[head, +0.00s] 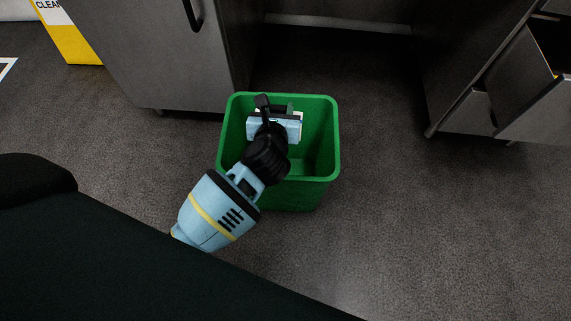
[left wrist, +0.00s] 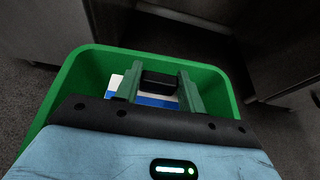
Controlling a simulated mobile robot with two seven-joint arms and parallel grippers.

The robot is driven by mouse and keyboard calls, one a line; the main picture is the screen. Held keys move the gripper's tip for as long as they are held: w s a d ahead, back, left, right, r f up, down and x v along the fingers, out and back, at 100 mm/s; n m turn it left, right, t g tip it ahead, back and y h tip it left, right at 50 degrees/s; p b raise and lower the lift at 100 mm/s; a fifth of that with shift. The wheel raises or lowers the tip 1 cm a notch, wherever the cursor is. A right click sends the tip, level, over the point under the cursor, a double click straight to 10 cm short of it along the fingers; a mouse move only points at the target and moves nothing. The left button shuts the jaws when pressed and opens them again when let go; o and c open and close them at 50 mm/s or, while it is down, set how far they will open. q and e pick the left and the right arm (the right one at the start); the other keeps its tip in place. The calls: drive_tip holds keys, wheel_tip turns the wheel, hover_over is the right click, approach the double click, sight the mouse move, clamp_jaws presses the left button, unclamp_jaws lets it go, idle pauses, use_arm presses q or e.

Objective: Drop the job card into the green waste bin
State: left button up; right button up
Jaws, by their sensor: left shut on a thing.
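The green waste bin (head: 327,150) stands on the floor in the middle of the head view, with its open top facing up. Its rim also shows in the left wrist view (left wrist: 68,88). My left gripper (head: 275,105) is over the bin's opening, pointing down. It is shut on the job card (head: 299,117), a white card mostly hidden behind the gripper. In the left wrist view the job card (left wrist: 152,100) shows white and blue between the fingers, within the outline of the bin's rim. My right gripper is not in view.
A grey cabinet (head: 160,60) stands behind the bin on the left. Another metal unit with an open drawer (head: 540,105) is at the right. A yellow and white sign (head: 70,35) stands at the upper left. The floor right of the bin is clear.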

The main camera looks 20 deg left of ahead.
use_arm(q)
drive_tip(key=shift+f+b, duration=0.8)
drive_tip(key=shift+f, duration=0.2)
drive_tip(key=o, duration=1.1)
drive_tip(key=shift+c, duration=0.2)
drive_tip(key=shift+s+r, duration=0.1)
drive_tip(key=shift+s, duration=0.1)
drive_tip(key=p+v, duration=0.3)
drive_tip(key=v, duration=0.3)
drive_tip(key=shift+d, duration=0.1)
drive_tip(key=shift+s+d+r+p, duration=0.15)
drive_tip(key=shift+s+r+p, duration=0.15)
drive_tip(key=shift+s, duration=0.3)
